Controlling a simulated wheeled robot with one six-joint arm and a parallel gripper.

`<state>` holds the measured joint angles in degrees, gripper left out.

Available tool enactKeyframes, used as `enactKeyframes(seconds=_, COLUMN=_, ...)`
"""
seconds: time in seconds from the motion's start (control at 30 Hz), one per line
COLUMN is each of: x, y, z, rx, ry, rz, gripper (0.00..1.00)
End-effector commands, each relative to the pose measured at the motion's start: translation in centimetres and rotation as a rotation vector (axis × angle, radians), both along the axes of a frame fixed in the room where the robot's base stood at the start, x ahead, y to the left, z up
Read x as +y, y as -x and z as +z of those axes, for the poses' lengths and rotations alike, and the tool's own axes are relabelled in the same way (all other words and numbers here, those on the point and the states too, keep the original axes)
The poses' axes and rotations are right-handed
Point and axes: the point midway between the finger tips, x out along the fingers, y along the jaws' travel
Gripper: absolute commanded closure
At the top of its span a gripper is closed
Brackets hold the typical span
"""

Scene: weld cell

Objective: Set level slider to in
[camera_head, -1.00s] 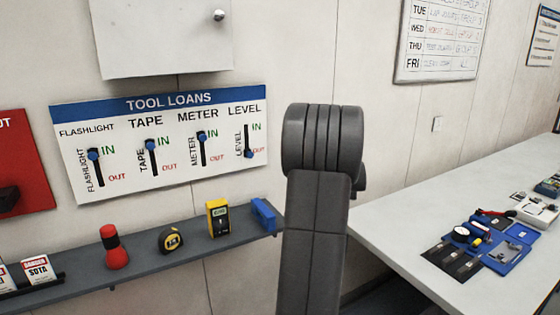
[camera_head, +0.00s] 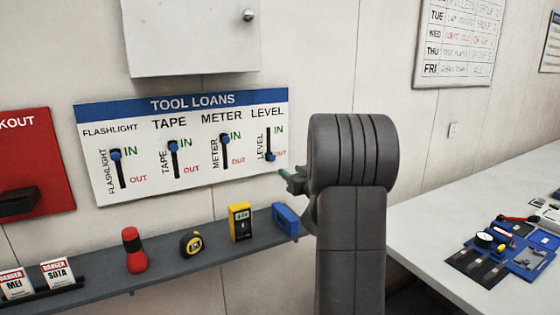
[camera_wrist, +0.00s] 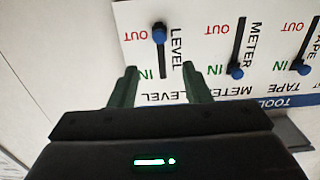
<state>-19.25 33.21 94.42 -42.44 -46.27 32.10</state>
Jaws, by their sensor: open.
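The level slider (camera_head: 269,157) is a blue knob on a black vertical slot at the right end of the white tool loans board (camera_head: 140,191). Its knob sits at the bottom of the slot, beside the red OUT label. In the wrist view, which is turned over, the level knob (camera_wrist: 159,33) is at the top by OUT, with green IN at the lower end of the slot. My gripper (camera_wrist: 155,73) is open and empty, its two green fingers spread to either side of the level slot's line and apart from the knob. In the head view my gripper (camera_head: 284,173) shows just right of the board.
The flashlight (camera_head: 116,155), tape (camera_head: 174,146) and meter (camera_head: 224,140) sliders stand at the upper, IN ends. Below, a grey shelf (camera_head: 210,259) holds a red flashlight, tape measure, yellow meter and blue level (camera_head: 285,220). A white workbench (camera_head: 430,225) is at the right.

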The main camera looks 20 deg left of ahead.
Motion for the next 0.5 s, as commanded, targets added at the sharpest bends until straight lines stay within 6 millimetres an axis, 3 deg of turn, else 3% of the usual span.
enactKeyframes(seconds=0.5, x=7.3, y=-6.6, z=0.2, rx=0.004, ry=-0.002, rz=-0.002, gripper=0.56)
